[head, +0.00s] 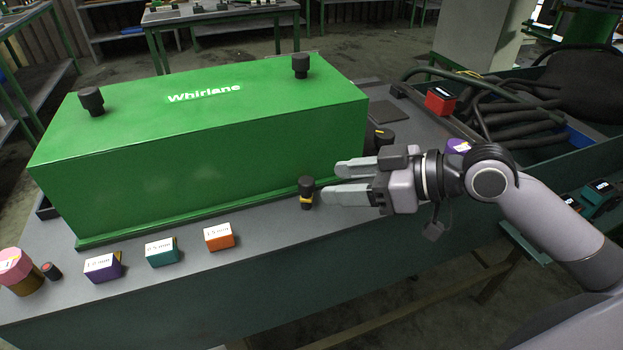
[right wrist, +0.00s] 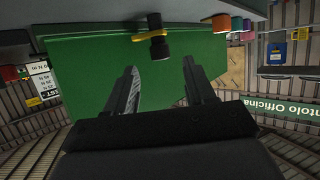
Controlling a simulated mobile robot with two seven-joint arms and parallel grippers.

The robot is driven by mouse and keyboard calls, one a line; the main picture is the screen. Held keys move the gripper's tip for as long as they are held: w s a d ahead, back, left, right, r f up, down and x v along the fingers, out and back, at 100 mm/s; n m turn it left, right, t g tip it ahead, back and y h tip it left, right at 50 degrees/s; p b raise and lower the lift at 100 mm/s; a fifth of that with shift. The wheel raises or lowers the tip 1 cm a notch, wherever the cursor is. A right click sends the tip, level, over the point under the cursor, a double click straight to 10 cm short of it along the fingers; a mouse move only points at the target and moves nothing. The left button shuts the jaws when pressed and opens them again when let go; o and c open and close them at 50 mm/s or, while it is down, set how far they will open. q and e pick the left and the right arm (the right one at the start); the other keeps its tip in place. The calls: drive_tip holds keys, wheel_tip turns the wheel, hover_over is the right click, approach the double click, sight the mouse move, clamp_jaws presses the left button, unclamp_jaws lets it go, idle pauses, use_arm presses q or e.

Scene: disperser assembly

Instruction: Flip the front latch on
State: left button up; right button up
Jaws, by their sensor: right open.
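The front latch (head: 306,193) is a small black knob with a yellow band, standing at the front right of the large green Whirlane box (head: 210,150). It also shows in the right wrist view (right wrist: 155,38), beyond and between the fingertips. My right gripper (head: 333,182) is open and empty, just right of the latch, with its fingers pointing left toward it. A small gap seems to remain between fingertips and latch; contact is hard to judge. A second dark knob with a yellow mark (head: 383,137) sits behind the gripper, at the box's right end. My left gripper is not in view.
Along the front table edge stand orange (head: 219,237), teal (head: 162,251) and purple (head: 103,267) labelled blocks and a pink-topped cylinder (head: 15,268). A red block (head: 440,101) and dark hoses (head: 510,125) lie at right. Two black knobs top the box.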

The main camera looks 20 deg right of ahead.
sight(314, 184)
drive_tip(key=shift+p+x, duration=0.3)
drive_tip(key=shift+x, duration=2.5)
clamp_jaws()
